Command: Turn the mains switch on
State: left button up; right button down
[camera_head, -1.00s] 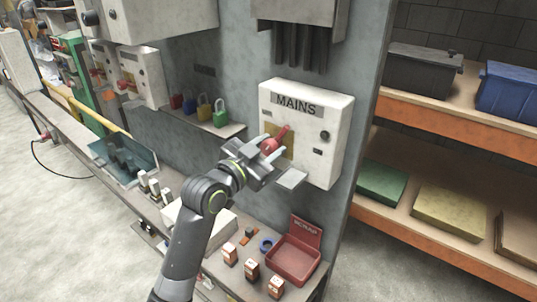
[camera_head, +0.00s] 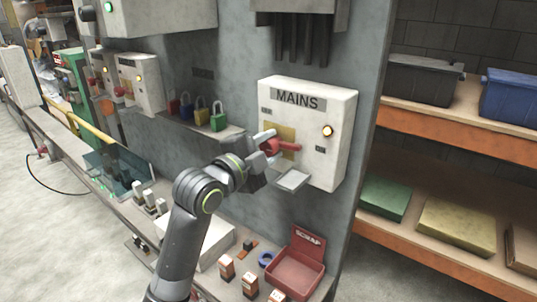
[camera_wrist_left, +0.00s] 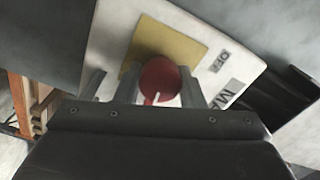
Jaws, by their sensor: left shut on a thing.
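The white mains box (camera_head: 330,125) is mounted on the grey panel and carries a "MAINS" label. Its red switch handle (camera_head: 287,147) sits on a yellow plate and points right, roughly level. My right gripper is not in view.
Coloured padlocks (camera_head: 202,113) stand on a small shelf left of the box. A red scrap tray (camera_head: 297,270) and small parts are on the bench below. Shelves with bins (camera_head: 425,80) stand at the right. Lamps glow on the boxes (camera_head: 138,80) at the left.

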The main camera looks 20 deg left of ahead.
pick_arm(q)
jog(key=shift+f+m+b, duration=0.15)
jog(key=shift+m+b, duration=0.2)
jog(key=shift+m, duration=0.35)
jog(key=o, duration=1)
jog(key=shift+s, duration=0.2)
jog(key=shift+p+v, duration=6)
jog(key=shift+v, duration=2.55)
